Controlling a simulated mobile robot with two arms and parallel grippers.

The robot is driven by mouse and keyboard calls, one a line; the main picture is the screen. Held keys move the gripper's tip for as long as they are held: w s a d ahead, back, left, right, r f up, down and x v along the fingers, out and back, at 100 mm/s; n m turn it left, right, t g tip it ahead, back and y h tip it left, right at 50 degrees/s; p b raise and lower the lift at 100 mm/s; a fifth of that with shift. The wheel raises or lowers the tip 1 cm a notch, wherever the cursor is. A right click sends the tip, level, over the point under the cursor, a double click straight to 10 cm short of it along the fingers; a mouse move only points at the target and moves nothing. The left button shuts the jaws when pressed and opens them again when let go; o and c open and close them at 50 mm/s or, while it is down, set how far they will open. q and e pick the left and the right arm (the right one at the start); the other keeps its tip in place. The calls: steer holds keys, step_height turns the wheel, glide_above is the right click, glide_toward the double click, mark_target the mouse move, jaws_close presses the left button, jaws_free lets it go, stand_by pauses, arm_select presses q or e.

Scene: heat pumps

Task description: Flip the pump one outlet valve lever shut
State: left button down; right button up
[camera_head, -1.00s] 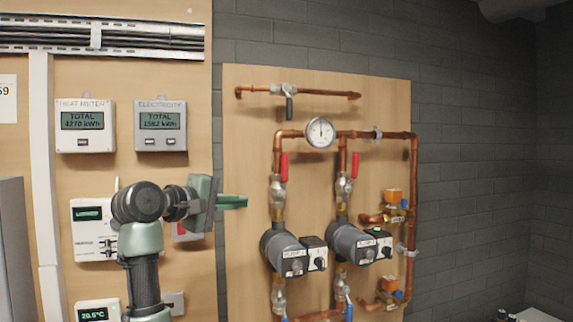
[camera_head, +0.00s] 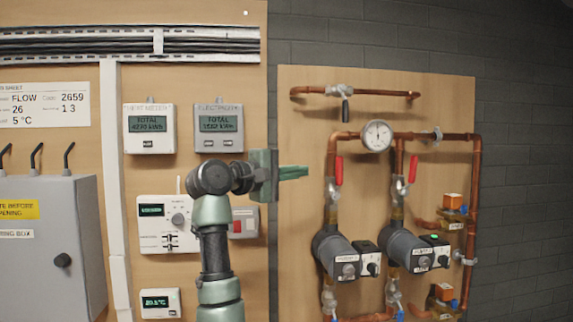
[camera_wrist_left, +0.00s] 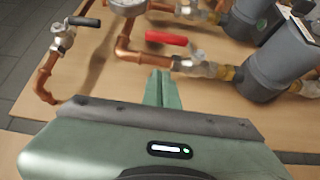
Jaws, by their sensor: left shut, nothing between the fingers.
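Two grey pumps hang on the copper pipes of a wooden board: the left pump (camera_head: 335,250) and the right pump (camera_head: 405,250). Their small labels are too blurred to read surely. Above the left pump is a valve (camera_head: 332,193) with a red lever (camera_head: 339,170) pointing up, along the pipe. The right pump's valve has a similar upright red lever (camera_head: 413,168). My left gripper (camera_head: 306,172) is shut and empty, pointing right, just left of the left red lever and apart from it. In the left wrist view, its fingertips (camera_wrist_left: 160,76) lie close to a red lever (camera_wrist_left: 166,38). My right gripper is not in view.
A round gauge (camera_head: 377,135) and a dark-handled valve (camera_head: 345,92) sit above the levers. Meters (camera_head: 149,129) and a grey box (camera_head: 50,240) with several black levers are on the left wall. The dark brick wall at right is clear.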

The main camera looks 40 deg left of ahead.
mark_target(338, 178)
arm_select(q)
steer(key=w+d+p, duration=0.3)
steer(key=w, duration=0.2)
steer(key=shift+w+d, duration=0.3)
steer(key=shift+w, duration=0.1)
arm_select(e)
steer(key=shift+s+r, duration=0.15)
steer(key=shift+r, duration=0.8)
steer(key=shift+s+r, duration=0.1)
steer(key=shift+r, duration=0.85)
arm_select(q)
steer(key=shift+s+r, duration=0.1)
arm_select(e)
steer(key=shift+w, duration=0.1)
arm_select(q)
steer(key=shift+w+d+r, duration=0.1)
steer(key=shift+w+d, duration=0.05)
steer(key=shift+w, duration=0.05)
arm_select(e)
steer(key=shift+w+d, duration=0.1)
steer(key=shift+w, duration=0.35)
